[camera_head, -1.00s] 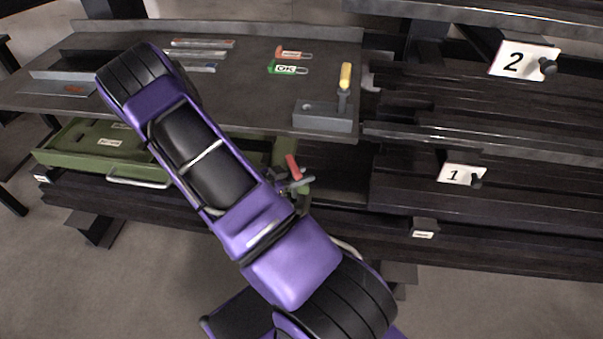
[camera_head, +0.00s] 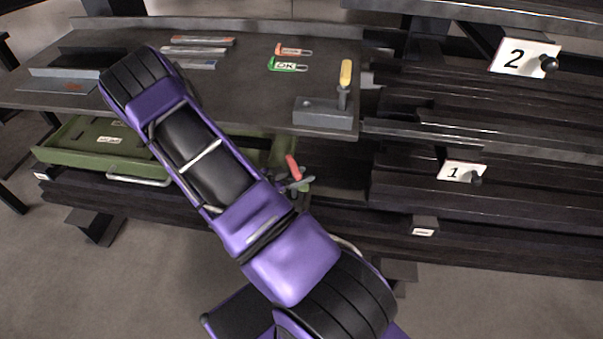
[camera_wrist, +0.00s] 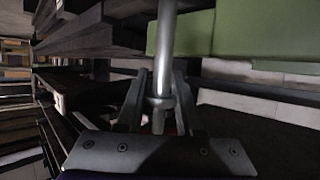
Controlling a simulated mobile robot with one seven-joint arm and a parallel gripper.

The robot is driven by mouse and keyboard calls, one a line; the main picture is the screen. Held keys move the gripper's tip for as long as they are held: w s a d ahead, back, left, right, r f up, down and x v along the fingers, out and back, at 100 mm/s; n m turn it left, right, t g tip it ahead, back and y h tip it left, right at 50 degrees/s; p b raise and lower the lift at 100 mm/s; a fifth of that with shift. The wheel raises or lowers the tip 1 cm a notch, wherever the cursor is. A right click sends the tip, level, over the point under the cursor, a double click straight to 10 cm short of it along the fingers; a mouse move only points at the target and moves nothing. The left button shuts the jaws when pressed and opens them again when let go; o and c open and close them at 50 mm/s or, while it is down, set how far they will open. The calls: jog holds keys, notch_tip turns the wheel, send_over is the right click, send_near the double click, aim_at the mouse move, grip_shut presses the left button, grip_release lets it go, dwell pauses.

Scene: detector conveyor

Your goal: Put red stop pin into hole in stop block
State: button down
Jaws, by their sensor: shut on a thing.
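The red stop pin (camera_head: 293,167) shows its red grip in the head view, below the front edge of the bench and beside my forearm. My gripper (camera_wrist: 160,102) is shut on the pin. In the wrist view a grey metal shaft with a collar (camera_wrist: 163,50) runs up from between the fingers. My gripper is only partly visible in the head view (camera_head: 298,184). The grey stop block (camera_head: 318,115) lies on the bench's front right corner. A yellow-handled pin (camera_head: 346,77) stands upright at its right end. The held pin is apart from the block, lower and nearer.
The bench (camera_head: 240,90) carries an OK tag (camera_head: 288,67), a red tag (camera_head: 293,51) and metal bars. A green drawer (camera_head: 110,150) is open beneath it. Dark racks with plates 1 (camera_head: 455,172) and 2 (camera_head: 520,60) stand to the right.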

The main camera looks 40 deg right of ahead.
jog(key=shift+f, duration=0.9)
jog(key=shift+r, duration=0.1)
jog(key=shift+r+p, duration=1.2)
jog(key=shift+r, duration=0.5)
jog(key=shift+f+b, duration=1.05)
jog(key=shift+f, duration=0.7)
jog(key=shift+r+p, duration=1.15)
jog(key=shift+r, duration=0.6)
jog(key=shift+f+b, duration=1.15)
jog(key=shift+f, duration=0.65)
jog(key=shift+r, duration=0.15)
jog(key=shift+r+p, duration=1)
jog(key=shift+r, duration=0.35)
